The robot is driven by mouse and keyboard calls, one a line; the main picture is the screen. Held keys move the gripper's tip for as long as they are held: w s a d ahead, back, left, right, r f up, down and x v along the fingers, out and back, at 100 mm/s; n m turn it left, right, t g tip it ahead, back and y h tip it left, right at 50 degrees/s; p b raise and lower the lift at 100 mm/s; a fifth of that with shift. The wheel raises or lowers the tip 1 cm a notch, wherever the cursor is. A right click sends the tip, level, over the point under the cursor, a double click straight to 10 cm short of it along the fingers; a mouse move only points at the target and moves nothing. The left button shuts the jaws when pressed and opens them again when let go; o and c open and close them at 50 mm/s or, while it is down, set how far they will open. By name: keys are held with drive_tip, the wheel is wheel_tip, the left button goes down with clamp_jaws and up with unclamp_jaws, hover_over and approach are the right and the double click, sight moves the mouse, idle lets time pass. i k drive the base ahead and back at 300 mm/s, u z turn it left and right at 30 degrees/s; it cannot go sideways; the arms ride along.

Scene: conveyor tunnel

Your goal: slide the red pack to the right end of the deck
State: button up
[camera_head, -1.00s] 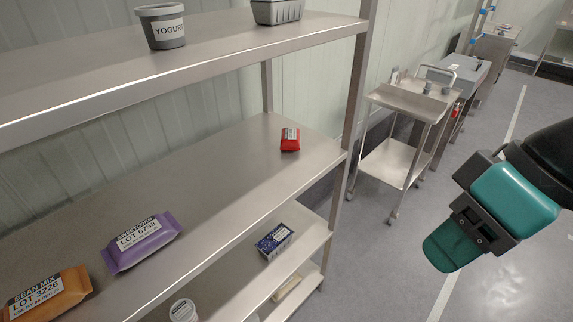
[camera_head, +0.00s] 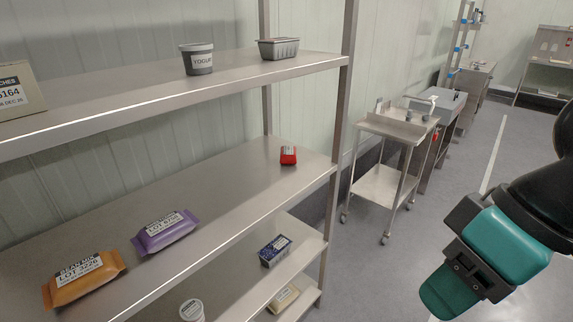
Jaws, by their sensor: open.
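A small red pack (camera_head: 288,155) with a white and dark label lies near the right end of a steel shelf deck (camera_head: 225,185). A little bare deck shows to its right, before the corner post. My gripper (camera_head: 440,300), with teal parts, is at the lower right, out over the floor and well apart from the shelf and the pack. Its jaws are open, and nothing shows between them. Its fingertips are partly hidden by the gripper body.
A purple pack (camera_head: 164,231) and an orange pack (camera_head: 84,278) lie farther left on the same deck. The upper shelf holds a yogurt tub (camera_head: 197,60) and a grey tray (camera_head: 278,48). A corner post (camera_head: 338,120) bounds the right end. A steel cart (camera_head: 385,185) stands beyond.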

sight(288, 154)
drive_tip(key=u, duration=0.2)
drive_tip(key=i, duration=1.05)
drive_tip(key=z, duration=0.2)
